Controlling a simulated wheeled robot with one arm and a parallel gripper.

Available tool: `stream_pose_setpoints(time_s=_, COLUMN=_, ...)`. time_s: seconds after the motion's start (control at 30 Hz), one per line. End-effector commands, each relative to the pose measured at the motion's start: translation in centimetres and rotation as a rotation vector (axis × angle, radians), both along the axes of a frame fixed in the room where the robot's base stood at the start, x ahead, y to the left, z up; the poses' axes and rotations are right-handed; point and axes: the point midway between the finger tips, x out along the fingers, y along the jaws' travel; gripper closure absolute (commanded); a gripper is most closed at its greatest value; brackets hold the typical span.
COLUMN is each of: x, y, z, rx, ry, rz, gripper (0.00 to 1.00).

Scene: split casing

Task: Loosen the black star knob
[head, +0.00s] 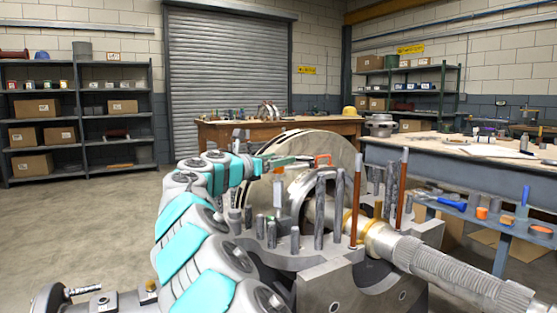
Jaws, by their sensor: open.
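My arm with teal covers reaches in from the bottom, and my gripper (286,161) is at its far end, small and open. It is in front of a large round pale disc (335,150), beside an orange bracket-like piece (323,159). I cannot make out whether it touches either. I cannot pick out a black star knob; it may be hidden behind my arm or the studs. The open lower casing (330,285) stands in front, with several upright grey studs (320,212) and two brown rods (356,195).
A thick ribbed shaft (440,265) runs from the casing to the lower right. A workbench (470,150) and a blue tool shelf (480,215) stand on the right. A wooden bench (235,133) is behind. Open floor (90,225) lies on the left.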

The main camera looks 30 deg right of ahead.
Motion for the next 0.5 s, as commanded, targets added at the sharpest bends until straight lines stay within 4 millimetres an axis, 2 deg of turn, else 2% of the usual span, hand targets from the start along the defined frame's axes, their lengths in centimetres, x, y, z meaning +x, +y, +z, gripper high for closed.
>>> stream_pose_setpoints(time_s=0.33, x=0.07, y=-0.47, z=0.01, rx=0.0, ry=0.0, rz=-0.001, gripper=0.2)
stream_pose_setpoints(time_s=0.5, x=0.08, y=-0.45, z=0.0, rx=0.0, ry=0.0, rz=-0.001, gripper=0.39)
